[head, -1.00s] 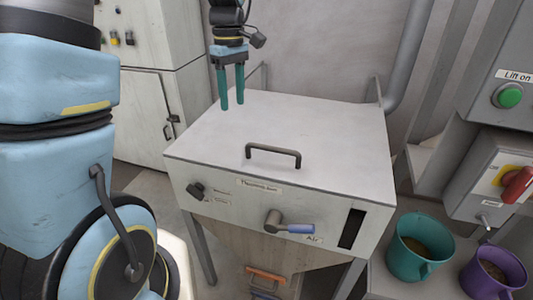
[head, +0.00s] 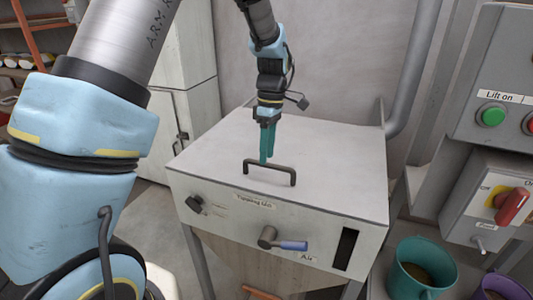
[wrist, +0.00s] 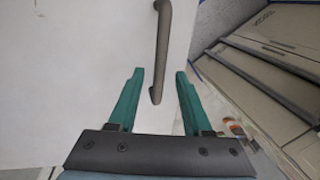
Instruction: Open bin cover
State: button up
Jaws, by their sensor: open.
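The bin cover (head: 325,160) is a flat pale grey lid, and it lies shut on top of the bin (head: 230,217). A dark bar handle (head: 270,168) stands up near the lid's front edge. My gripper (head: 266,160) has teal fingers and hangs just behind the handle in the head view, near its left half. In the wrist view my gripper (wrist: 158,75) is open, and one end of the handle (wrist: 160,60) shows between its two fingers. I cannot tell whether the fingers touch the handle.
A blue-handled air valve (head: 285,245) and a black knob (head: 195,203) sit on the bin's front. A control box with a green button (head: 491,115) and red switch (head: 512,205) stands at right. Below it are a teal bucket (head: 415,270) and a purple one (head: 500,290).

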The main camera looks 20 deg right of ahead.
jog(key=shift+s+a+f, duration=0.1)
jog(key=shift+f, duration=0.7)
jog(key=shift+c, duration=0.2)
grip_shut()
dwell(0.7)
